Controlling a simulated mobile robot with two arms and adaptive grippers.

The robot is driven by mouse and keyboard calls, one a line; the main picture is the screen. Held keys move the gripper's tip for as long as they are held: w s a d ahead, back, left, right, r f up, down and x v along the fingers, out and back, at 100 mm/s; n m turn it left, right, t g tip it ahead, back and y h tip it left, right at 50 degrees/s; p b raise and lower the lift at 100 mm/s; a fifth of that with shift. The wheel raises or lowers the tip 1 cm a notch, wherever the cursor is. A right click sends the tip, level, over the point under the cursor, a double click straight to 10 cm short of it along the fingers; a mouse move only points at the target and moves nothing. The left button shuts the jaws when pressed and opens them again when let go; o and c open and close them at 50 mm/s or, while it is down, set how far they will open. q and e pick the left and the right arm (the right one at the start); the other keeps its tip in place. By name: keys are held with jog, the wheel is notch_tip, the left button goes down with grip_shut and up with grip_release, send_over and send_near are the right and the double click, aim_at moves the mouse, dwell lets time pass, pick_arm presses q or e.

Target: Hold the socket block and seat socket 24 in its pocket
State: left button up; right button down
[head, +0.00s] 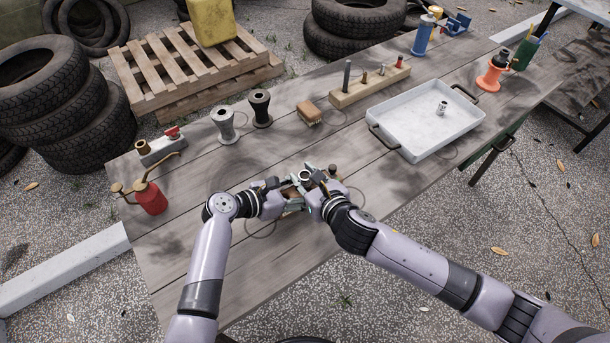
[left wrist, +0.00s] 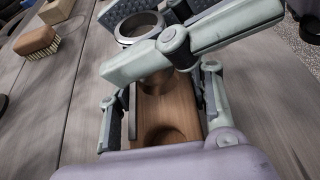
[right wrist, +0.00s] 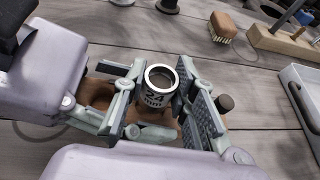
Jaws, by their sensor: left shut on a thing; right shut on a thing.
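The wooden socket block (left wrist: 165,110) lies on the bench with round pockets in its top. One empty pocket (left wrist: 170,147) shows near the left wrist camera. My left gripper (head: 284,190) is shut on the block, its fingers along the block's sides. Socket 24 (right wrist: 157,92), a silver ring-topped cylinder marked "24", stands upright over the block. My right gripper (head: 312,181) is shut on it, one finger on each side. The socket's top ring also shows in the left wrist view (left wrist: 141,27). Fingers hide its lower end, so I cannot tell whether it is inside a pocket.
A white tray (head: 385,146) with a small metal socket (head: 442,107) stands to the right. A wooden rack (head: 345,97), a brush (head: 309,113), two flared metal parts and a red oil can (head: 150,198) surround the work spot. The bench front is mostly clear.

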aim_at(307, 186)
pick_arm(q)
jog(key=shift+f, duration=0.1)
pick_arm(e)
jog(key=shift+f, duration=0.25)
jog(key=shift+f, duration=0.3)
jog(key=shift+f, duration=0.35)
jog(key=c, duration=1.2)
grip_release()
jog(key=shift+f, duration=0.1)
pick_arm(q)
jog(key=o, duration=0.5)
jog(key=shift+w+a, duration=0.15)
jog(key=shift+a, duration=0.15)
pick_arm(e)
jog(key=v, duration=0.6)
jog(key=shift+s+d, duration=0.1)
jog(key=shift+s, duration=0.3)
pick_arm(q)
jog(key=shift+d, duration=0.1)
jog(key=c, duration=0.5)
jog(key=shift+d, duration=0.2)
pick_arm(e)
jog(key=v, duration=0.5)
jog(key=shift+d+r, duration=0.1)
jog(key=shift+r, duration=0.2)
